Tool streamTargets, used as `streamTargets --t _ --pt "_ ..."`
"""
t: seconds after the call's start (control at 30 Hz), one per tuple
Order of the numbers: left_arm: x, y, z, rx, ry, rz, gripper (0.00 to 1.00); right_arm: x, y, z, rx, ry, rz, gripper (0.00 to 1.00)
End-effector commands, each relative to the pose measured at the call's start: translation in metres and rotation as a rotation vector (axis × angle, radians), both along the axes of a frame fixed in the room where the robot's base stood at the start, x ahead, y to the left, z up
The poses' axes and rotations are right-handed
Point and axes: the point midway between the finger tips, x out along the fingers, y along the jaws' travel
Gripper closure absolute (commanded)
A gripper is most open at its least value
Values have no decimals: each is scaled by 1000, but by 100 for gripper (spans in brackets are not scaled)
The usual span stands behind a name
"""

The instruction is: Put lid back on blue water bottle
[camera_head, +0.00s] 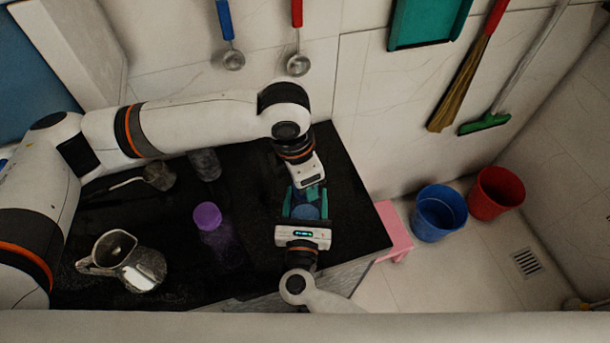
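A blue rounded thing (306,212), which looks like part of the blue water bottle, is at the right part of the black counter. It sits between my two grippers, and I cannot tell whether it is the lid or the bottle's body. My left gripper (308,191) reaches over it from the far side. Its teal fingers overlap the blue thing's far edge, and their closure is unclear. My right gripper (306,217) comes from the near side, with teal fingers on either side of the blue thing. Contact is hidden by the overlap. No separate lid can be made out.
A purple-capped bottle (208,216) stands left of the grippers. A steel jug (140,268), a dark glass (205,164) and a ladle-like pot (158,176) are on the black counter (355,215). A pink stool (395,230), blue bucket (438,212) and red bucket (496,192) stand to the right.

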Motion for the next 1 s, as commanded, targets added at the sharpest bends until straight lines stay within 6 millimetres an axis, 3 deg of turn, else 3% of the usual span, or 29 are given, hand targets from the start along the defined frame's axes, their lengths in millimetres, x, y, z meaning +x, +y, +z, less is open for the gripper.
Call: streamTargets --t 0.4,0.43,0.57,0.87,1.0 --pt "1 0 0 -1 -2 -87 74 0 0 0 0 0 -1 100" --pt "0 0 0 -1 -2 -87 50 0 0 0 0 0 -1 100" --pt "0 0 0 -2 -2 -86 31 0 0 0 0 0 -1 100" --pt "1 0 2 -2 -2 -85 31 0 0 0 0 0 -1 100" --pt "1 0 14 -2 -4 -85 31 0 0 0 0 0 -1 100"
